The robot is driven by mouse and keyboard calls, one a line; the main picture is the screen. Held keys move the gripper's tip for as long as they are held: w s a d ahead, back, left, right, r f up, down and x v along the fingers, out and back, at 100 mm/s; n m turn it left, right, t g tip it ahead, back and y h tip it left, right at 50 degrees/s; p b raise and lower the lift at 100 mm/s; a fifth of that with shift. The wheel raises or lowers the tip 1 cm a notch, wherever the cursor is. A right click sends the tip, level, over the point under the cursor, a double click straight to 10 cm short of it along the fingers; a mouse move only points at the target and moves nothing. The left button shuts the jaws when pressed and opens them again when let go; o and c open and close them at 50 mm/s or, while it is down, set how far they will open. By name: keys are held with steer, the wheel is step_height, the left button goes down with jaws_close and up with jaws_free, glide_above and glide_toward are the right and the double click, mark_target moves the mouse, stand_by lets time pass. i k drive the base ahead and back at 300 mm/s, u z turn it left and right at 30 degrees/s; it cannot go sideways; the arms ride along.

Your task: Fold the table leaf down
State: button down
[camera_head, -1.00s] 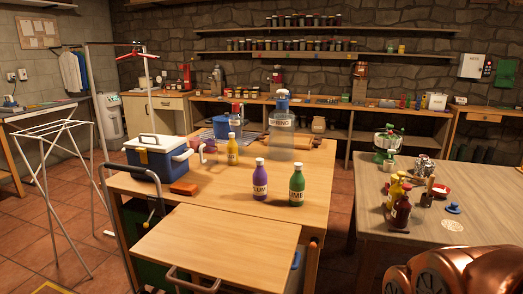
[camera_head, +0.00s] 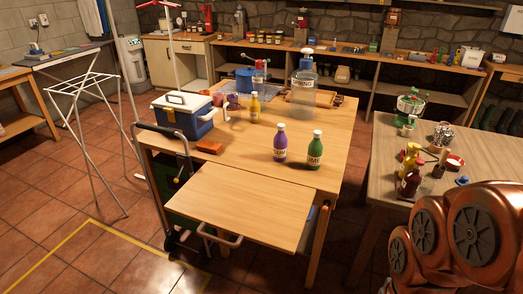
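The table leaf (camera_head: 240,203) is a light wooden panel at the near side of the wooden table (camera_head: 318,150). It stands raised, about level with the table top, and nothing lies on it. A metal handle (camera_head: 220,238) is at its front edge. A small orange knob (camera_head: 324,210) sits at the table's near right corner. My copper-coloured arm shows at the lower right, apart from the leaf. My gripper is not in view.
The table carries a blue cooler (camera_head: 186,116), an orange block (camera_head: 209,147), a purple bottle (camera_head: 280,143), a green bottle (camera_head: 315,149) and other items. A hand truck (camera_head: 165,185) stands left of the leaf. A second table (camera_head: 385,170) is at right. Tiled floor before the leaf is clear.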

mark_target(272, 214)
steer(key=u, duration=1.6)
steer(key=k, duration=0.35)
steer(key=u, duration=0.85)
